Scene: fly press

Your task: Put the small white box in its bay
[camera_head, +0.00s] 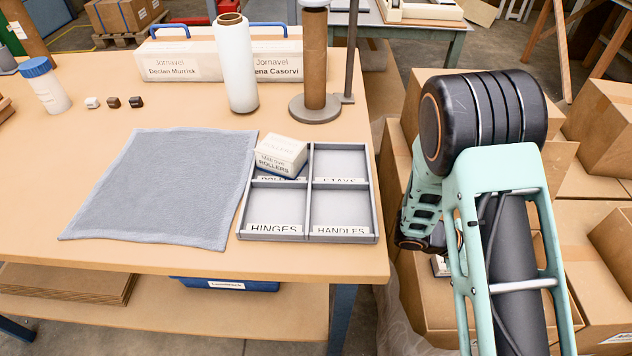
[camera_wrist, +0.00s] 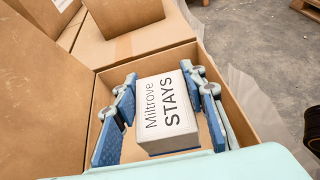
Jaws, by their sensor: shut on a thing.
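In the wrist view, a small white box (camera_wrist: 167,108) printed "Miltrove STAYS" sits between the blue pads of my gripper (camera_wrist: 160,122), which is shut on it. An open cardboard carton is behind it. In the head view my arm hides most of the gripper and box, to the right of the table. The grey tray (camera_head: 309,232) has bays labelled ROLLERS, STAYS, HINGES and HANDLES. The back right STAYS bay (camera_head: 340,161) is empty, as are both front bays. Another white box (camera_head: 281,153), printed ROLLERS, is in the back left bay and stands above its walls.
A grey cloth (camera_head: 160,185) lies left of the tray. Behind the tray stand a white roll (camera_head: 237,65) and a brown tube on a round-based stand (camera_head: 315,108). Cardboard cartons (camera_head: 600,225) crowd the space right of the table, around my arm.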

